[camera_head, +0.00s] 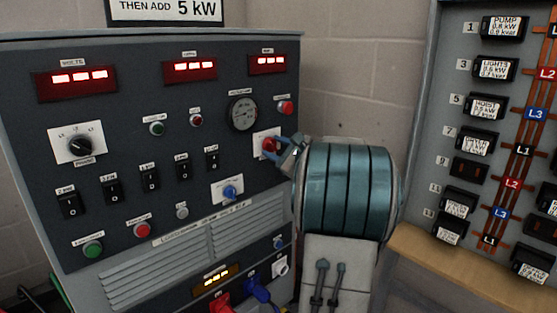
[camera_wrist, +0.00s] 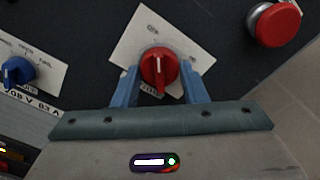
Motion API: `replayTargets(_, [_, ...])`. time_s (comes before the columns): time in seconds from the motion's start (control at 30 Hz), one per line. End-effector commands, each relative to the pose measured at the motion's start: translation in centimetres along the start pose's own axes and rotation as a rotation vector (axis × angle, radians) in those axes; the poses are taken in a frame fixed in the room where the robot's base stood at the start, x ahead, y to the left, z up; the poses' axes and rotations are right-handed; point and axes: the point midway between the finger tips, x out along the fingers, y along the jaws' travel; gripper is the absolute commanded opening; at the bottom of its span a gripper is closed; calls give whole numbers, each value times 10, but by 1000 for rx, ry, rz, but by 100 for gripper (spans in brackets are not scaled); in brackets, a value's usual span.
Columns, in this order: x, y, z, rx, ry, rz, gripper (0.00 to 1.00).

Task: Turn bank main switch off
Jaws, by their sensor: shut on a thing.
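The bank main switch is a red rotary knob (camera_wrist: 158,68) on a white plate (camera_wrist: 140,33) in the wrist view. Its pointer mark runs roughly up and down in that view. My gripper (camera_wrist: 161,82) has its two blue fingers on either side of the knob and is shut on it. In the head view the red knob (camera_head: 269,145) shows at the right of the grey load bank panel (camera_head: 215,140), with my gripper (camera_head: 281,148) reaching it from the right. The plate's lettering is too small or partly covered to read fully.
A red mushroom button (camera_wrist: 274,22) sits up and right of the knob in the wrist view. A blue selector knob (camera_wrist: 16,71) is at left. In the head view, a row of black rocker switches (camera_head: 150,178) lies left, and a breaker board (camera_head: 500,130) stands right.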

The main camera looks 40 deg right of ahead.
Motion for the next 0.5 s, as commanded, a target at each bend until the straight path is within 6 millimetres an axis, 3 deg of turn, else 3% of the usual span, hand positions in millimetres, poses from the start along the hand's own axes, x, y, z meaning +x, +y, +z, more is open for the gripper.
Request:
replayTargets(0.03, [-1, 5, -8, -20, 8, 4, 16])
replayTargets(0.5, [-1, 2, -5, -101, 10, 4, 16])
